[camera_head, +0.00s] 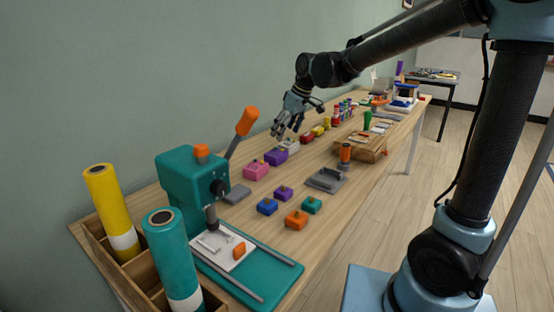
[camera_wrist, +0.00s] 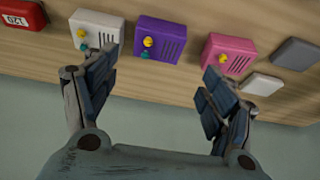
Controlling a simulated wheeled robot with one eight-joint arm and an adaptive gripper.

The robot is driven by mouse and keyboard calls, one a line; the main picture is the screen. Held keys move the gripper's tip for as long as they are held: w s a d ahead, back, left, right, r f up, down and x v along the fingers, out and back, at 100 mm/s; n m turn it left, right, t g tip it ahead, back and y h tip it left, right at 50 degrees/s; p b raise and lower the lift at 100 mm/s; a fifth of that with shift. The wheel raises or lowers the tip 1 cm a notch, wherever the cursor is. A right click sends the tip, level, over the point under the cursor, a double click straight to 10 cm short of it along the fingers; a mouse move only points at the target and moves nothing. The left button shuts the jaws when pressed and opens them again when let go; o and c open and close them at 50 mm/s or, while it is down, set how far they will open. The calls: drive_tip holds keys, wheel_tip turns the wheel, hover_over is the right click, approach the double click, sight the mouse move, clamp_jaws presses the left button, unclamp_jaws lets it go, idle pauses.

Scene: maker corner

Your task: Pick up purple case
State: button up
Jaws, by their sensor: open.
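The purple case (camera_wrist: 160,40) lies on the wooden table in the wrist view, with a vented face and small yellow and teal knobs. It sits between a white case (camera_wrist: 97,30) and a pink case (camera_wrist: 227,54). In the head view the purple case (camera_head: 275,157) is in the back row near the wall. My gripper (camera_wrist: 155,85) is open and empty, its two fingers spread wide on either side of the purple case's place in the picture. In the head view my gripper (camera_head: 288,132) hangs above the row, close to the white case (camera_head: 289,144). A smaller purple block (camera_head: 283,192) lies further forward.
A teal press (camera_head: 190,185) with an orange-handled lever stands at the left. A grey tray (camera_head: 326,180) and several small coloured blocks lie in front of the row. A red case (camera_wrist: 22,14) lies beyond the white one. The wall runs close behind the table.

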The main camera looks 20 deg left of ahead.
sight(276, 152)
drive_tip(key=shift+x, duration=5.1)
drive_tip(key=shift+w, duration=0.15)
drive_tip(key=c, duration=0.9)
